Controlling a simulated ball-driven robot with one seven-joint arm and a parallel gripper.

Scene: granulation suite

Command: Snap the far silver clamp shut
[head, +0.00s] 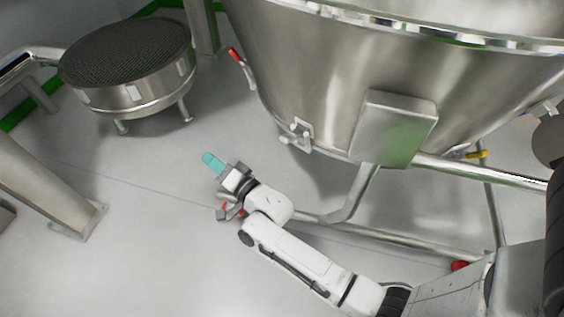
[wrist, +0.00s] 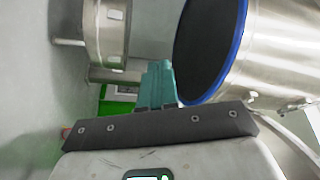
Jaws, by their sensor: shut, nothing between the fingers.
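A silver clamp (head: 297,137) sits low on the outside of the large steel vessel (head: 320,75), its lever standing out from the wall. I cannot tell from the picture whether it is latched. A second silver fitting (head: 546,108) shows at the vessel's right side, too small to read. In the wrist view small silver clamp parts (wrist: 252,95) lie along the vessel's lower edge. My gripper (head: 210,160), with teal fingers, is shut and empty, left of the vessel and apart from the clamp. Its fingers also show in the wrist view (wrist: 158,82).
A round sieve-topped steel drum (head: 128,92) on short legs stands at the upper left. A red handle (head: 236,56) and a yellow handle (head: 478,155) stick out near the vessel. A steel box (head: 395,128) and frame tubes flank it. The floor left of my gripper is clear.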

